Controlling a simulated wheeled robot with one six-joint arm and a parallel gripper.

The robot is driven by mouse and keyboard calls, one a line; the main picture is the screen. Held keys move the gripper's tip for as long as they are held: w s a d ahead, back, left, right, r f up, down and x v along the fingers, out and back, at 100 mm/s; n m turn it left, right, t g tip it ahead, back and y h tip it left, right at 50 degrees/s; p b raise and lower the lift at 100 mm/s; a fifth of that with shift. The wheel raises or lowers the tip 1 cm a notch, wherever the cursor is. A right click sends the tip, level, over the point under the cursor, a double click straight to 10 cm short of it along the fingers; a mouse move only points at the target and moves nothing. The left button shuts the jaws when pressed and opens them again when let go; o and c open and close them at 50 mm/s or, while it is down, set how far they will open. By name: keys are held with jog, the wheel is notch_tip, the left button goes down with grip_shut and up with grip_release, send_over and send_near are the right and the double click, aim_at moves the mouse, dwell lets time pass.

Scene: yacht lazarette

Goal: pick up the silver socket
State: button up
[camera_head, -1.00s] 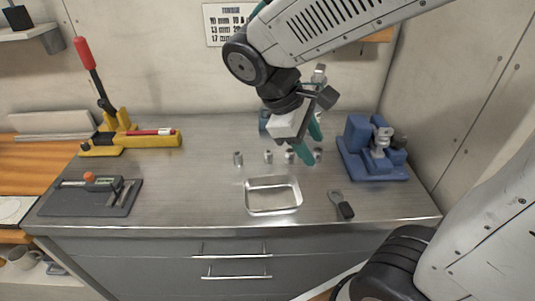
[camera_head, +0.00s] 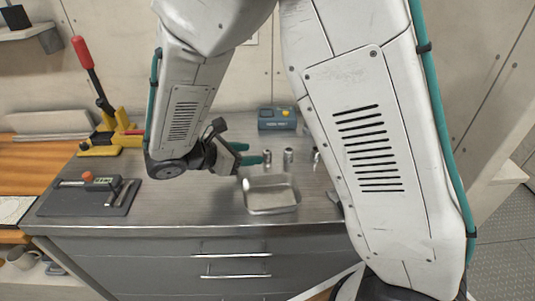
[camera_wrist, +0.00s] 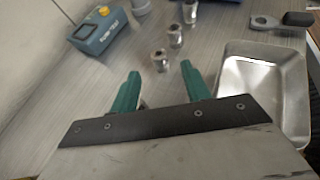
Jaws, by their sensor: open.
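Several silver sockets stand upright in a row on the steel worktop. In the head view three show: one (camera_head: 267,157) just right of my gripper, one (camera_head: 289,155) farther right, and one (camera_head: 316,156) partly hidden by my arm. My gripper (camera_head: 253,153) is open, low over the worktop, its teal fingers pointing right. In the wrist view three sockets (camera_wrist: 160,60) (camera_wrist: 175,36) (camera_wrist: 189,11) stand beyond the fingertips. Between the open fingers of my gripper (camera_wrist: 161,72), a small metallic piece (camera_wrist: 143,103) shows, mostly hidden; I cannot tell whether it is another socket.
An open metal tray (camera_head: 272,207) sits in front of the sockets. A blue-grey device (camera_head: 277,119) stands behind them. A dark-handled ring tool (camera_wrist: 265,21) lies beyond the tray. A grey mat with a gauge (camera_head: 90,197) and a yellow red-handled tool (camera_head: 110,132) are at left.

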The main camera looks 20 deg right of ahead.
aim_at(266, 151)
jog(key=x, duration=0.4)
jog(key=shift+w+d, duration=0.15)
jog(key=shift+d, duration=0.3)
grip_shut()
jog(key=shift+r, duration=0.1)
